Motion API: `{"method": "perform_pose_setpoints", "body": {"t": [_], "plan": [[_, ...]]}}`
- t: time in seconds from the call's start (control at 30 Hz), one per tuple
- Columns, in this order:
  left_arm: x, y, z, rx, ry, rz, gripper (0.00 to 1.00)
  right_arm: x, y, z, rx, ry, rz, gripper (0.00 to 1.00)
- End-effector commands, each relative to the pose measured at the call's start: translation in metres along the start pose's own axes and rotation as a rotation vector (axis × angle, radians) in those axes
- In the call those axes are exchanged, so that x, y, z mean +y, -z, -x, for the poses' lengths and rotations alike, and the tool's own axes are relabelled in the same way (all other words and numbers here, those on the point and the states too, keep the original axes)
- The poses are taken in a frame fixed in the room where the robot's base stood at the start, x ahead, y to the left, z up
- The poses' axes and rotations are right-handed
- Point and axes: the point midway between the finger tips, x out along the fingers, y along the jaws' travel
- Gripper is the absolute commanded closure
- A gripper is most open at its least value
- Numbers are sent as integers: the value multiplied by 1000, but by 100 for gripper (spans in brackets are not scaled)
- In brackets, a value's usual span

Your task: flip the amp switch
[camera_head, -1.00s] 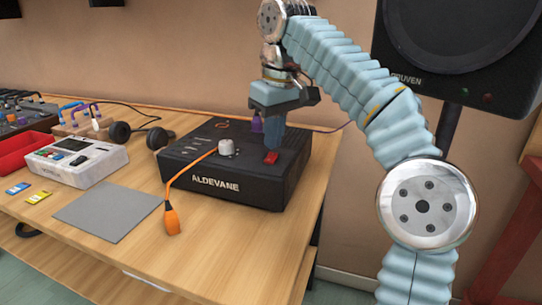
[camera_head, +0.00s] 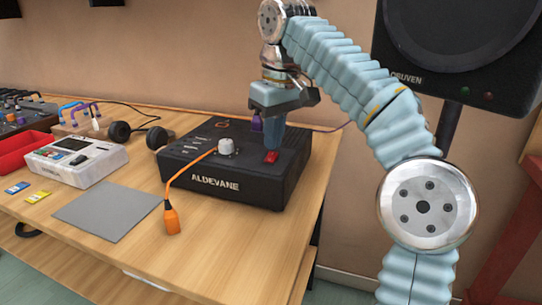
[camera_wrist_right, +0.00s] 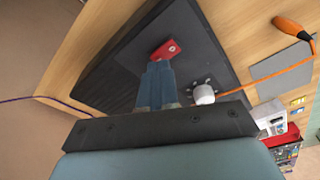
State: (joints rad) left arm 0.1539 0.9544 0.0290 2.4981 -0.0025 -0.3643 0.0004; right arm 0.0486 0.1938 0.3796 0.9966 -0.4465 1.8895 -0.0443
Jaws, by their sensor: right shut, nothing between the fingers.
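The amp is a black box (camera_head: 214,180) marked ALDEVANE on the wooden table. Its red switch (camera_head: 271,156) sits on the top near the right front corner and shows plainly. The switch also shows in the right wrist view (camera_wrist_right: 165,49), just beyond my fingertips. My right gripper (camera_head: 272,148) is shut and empty, pointing down over the amp's top, just behind the switch. In the right wrist view the closed fingers (camera_wrist_right: 157,66) end close to the switch; I cannot tell whether they touch it. My left gripper is not in view.
A pale knob (camera_head: 226,147) stands on the amp, with an orange cable running to an orange plug (camera_head: 171,218) on the table. A grey mat (camera_head: 107,209), a white device (camera_head: 76,160) and headphones (camera_head: 120,133) lie left. A large speaker (camera_head: 462,40) stands behind right.

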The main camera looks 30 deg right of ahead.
Motion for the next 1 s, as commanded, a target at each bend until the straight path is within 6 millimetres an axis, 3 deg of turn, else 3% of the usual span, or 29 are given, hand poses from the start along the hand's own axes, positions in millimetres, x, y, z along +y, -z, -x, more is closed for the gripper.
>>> {"method": "perform_pose_setpoints", "body": {"t": [1.0], "plan": [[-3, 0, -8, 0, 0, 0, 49, 0, -2, -12, -2, 0, 0, 100]]}}
